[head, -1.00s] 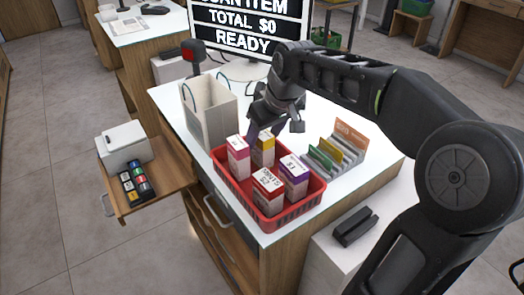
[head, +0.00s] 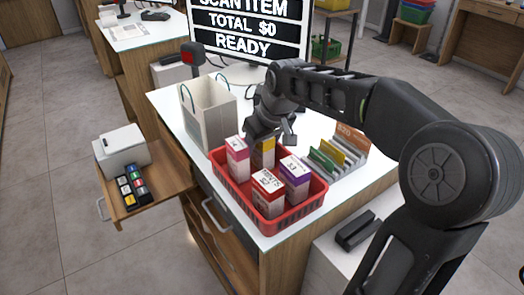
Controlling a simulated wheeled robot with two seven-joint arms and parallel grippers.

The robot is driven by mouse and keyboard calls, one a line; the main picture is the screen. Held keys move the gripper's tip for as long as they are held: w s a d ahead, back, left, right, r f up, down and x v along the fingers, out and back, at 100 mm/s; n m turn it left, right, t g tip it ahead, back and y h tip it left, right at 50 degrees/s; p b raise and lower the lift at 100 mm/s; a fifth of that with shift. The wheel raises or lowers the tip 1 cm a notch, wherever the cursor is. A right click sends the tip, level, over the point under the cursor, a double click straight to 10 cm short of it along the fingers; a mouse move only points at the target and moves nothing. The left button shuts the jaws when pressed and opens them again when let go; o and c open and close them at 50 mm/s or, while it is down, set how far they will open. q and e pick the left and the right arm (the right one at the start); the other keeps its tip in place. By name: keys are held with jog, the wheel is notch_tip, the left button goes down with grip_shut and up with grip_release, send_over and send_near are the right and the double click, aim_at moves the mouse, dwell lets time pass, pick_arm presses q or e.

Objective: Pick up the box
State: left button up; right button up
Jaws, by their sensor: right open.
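Several small boxes stand upright in a red basket (head: 290,216) on the white counter. They are a pink-topped box (head: 237,158), a yellow-topped box (head: 264,153), a purple-labelled box (head: 295,178) and a red box (head: 268,190). Which one the task means cannot be told. My right gripper (head: 262,136) is open, just above and behind the yellow-topped box at the basket's far side. Its fingers are partly hidden, and whether they touch the box is unclear. My left gripper is not in view.
A white paper bag (head: 208,115) stands left of the basket. A card rack (head: 338,156) stands to its right. A screen (head: 250,32) and a red-faced scanner (head: 193,55) are behind. A printer (head: 121,150) sits on a pulled-out drawer at left.

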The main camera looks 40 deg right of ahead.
grip_shut()
dwell(0.7)
